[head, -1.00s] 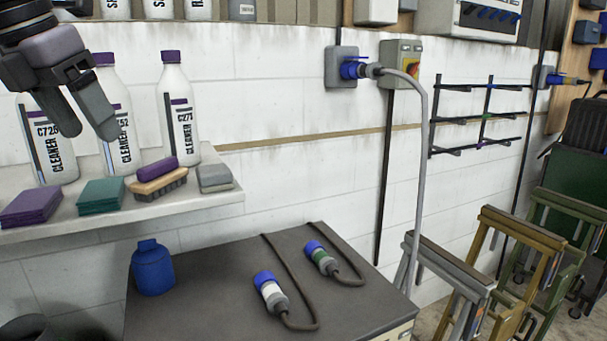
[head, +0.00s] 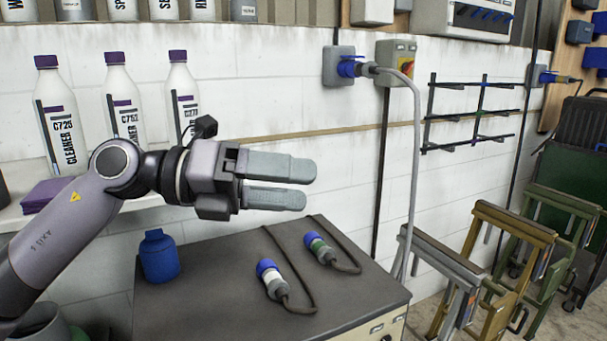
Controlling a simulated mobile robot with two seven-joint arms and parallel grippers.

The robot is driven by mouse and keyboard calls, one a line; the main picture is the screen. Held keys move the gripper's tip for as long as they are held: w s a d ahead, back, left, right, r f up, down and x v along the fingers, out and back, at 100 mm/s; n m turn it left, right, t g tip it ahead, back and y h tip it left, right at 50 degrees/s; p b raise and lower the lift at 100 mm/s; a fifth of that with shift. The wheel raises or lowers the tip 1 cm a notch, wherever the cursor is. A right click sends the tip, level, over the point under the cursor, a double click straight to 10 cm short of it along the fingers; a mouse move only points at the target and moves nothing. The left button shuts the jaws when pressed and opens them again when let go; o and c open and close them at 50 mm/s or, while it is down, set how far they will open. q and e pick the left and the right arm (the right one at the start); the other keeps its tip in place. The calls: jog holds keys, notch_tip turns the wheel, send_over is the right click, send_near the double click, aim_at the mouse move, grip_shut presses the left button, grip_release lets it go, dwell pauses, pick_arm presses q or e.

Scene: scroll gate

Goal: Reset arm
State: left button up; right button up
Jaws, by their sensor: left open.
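My left gripper (head: 312,184) shows in the head view, with its arm coming in from the left. Its two grey fingers point right, are parted by a narrow gap, and hold nothing. The gripper is in the air in front of the white wall, above the dark cabinet top in the picture. The arm hides part of the shelf and what lies on it. My right gripper is not in view.
Two blue-capped connectors (head: 272,281) (head: 318,247) with cables and a blue bottle (head: 158,255) are on the cabinet (head: 230,308). Cleaner bottles (head: 58,112) stand on the shelf at left. A grey cable hangs from a wall socket (head: 339,66). Folded trestles (head: 505,262) stand at right.

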pick_arm(q)
jog(key=w+a+f+n+t+y, duration=0.15)
jog(key=a+n+t, duration=0.25)
jog(key=n+t, duration=0.7)
jog(key=w+a+f+n+t+y, duration=0.1)
jog(key=w+a+f+n+t, duration=0.2)
jog(key=n+t, duration=0.75)
jog(key=s+a+f+n+g+y, duration=0.1)
jog(key=a+f+n+g+y, duration=0.1)
jog(key=a+f+n+y, duration=0.5)
jog(key=s+a+f+n+g+y, duration=0.2)
jog(key=a+f+n+y, duration=0.1)
jog(key=f+n+y, duration=0.45)
jog(key=s+a+f+n+g, duration=0.35)
jog(key=s+f+g, duration=0.45)
jog(key=f, duration=0.6)
jog(key=s+f+n+g, duration=0.1)
jog(key=s+f+g, duration=0.25)
jog(key=s, duration=0.55)
jog(key=s+f+n+g, duration=0.1)
jog(key=s+f+g, duration=0.3)
jog(key=s, duration=0.5)
jog(key=w+d+f+t+h, duration=0.2)
jog(key=w+f+t, duration=0.4)
jog(key=f, duration=0.4)
jog(key=shift+w+t+h, duration=0.3)
jog(key=shift+w+t, duration=0.1)
jog(key=shift+t, duration=0.4)
